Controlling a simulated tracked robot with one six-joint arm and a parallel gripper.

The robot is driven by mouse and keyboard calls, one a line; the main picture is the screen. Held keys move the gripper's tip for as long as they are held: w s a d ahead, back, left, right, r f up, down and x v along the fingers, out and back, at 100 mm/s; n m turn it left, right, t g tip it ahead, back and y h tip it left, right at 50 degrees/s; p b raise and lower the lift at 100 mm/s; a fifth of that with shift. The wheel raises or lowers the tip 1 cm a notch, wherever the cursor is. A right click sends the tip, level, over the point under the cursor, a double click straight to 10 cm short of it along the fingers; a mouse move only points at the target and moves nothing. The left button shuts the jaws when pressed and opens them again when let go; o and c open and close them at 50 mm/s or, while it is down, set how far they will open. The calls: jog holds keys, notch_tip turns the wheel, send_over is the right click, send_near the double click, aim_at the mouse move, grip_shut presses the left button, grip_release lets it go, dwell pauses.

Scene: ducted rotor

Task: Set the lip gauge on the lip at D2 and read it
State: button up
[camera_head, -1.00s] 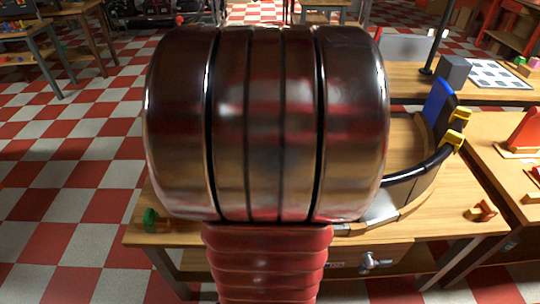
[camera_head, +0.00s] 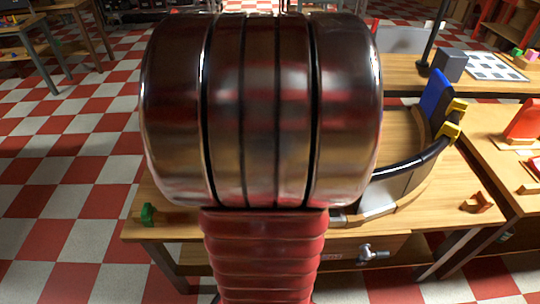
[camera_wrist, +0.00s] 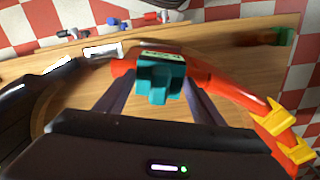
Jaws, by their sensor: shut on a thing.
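In the wrist view a teal block with a small lit display on top, which I take as the lip gauge (camera_wrist: 160,82), is between the two dark fingers of my gripper (camera_wrist: 160,92). My gripper is shut on it. The gauge overlaps a red curved lip section (camera_wrist: 225,88) near that section's left end. I cannot tell whether it touches the lip. A black lip section (camera_wrist: 35,90) curves at the left; it or a similar one shows in the head view (camera_head: 412,164). My arm hides the gauge and gripper in the head view. I see no readable D2 mark or display figure.
Yellow clamps (camera_wrist: 275,122) sit on the red lip's right end. A blue panel (camera_head: 436,95) stands by the duct at the right. A green part (camera_head: 148,214) lies at the left table edge. A dark box (camera_head: 450,65) stands on the rear table.

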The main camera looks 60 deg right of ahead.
jog(key=shift+f, duration=0.1)
jog(key=o, duration=1.2)
notch_tip(320, 180, up, 14)
jog(key=shift+f, duration=0.1)
jog(key=shift+w, duration=0.1)
dwell(0.7)
